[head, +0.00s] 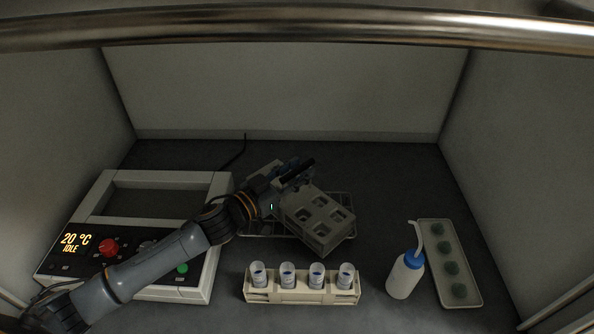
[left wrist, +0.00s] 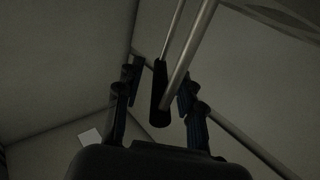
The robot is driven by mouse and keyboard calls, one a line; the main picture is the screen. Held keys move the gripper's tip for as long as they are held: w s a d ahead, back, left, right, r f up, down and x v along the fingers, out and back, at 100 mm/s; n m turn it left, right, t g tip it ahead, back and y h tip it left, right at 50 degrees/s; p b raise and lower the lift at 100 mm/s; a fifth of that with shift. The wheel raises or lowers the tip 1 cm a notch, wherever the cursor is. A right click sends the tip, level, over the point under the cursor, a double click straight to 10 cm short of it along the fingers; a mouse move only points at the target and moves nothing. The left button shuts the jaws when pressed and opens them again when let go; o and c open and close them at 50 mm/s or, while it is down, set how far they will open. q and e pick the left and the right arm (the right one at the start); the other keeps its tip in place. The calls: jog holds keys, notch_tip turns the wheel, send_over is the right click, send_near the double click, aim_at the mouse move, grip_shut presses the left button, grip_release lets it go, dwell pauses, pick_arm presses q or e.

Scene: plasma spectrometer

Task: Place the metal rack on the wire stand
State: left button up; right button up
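The metal rack (head: 319,222) is a grey block with several square holes, sitting askew over the wire stand (head: 259,236). It overhangs the stand's front side and hides part of it; I cannot tell whether it touches it. My left gripper (head: 290,178) is just above and left of the rack. In the left wrist view a black handle (left wrist: 159,95) on metal rods lies between the two fingers of the left gripper (left wrist: 162,82). Narrow gaps seem to show beside the handle, so the grip is unclear. My right gripper is not in view.
A heater-like device (head: 195,180) reading 20 °C IDLE stands left, under my arm. A beige holder with several capped vials (head: 302,295) lies in front. A wash bottle (head: 405,275) and a tray with green items (head: 437,230) are right. The floor behind is clear.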

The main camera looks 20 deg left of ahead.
pick_arm(q)
jog(key=shift+r, duration=0.1)
jog(key=b+v, duration=0.3)
jog(key=v, duration=0.9)
jog(key=shift+r, duration=0.1)
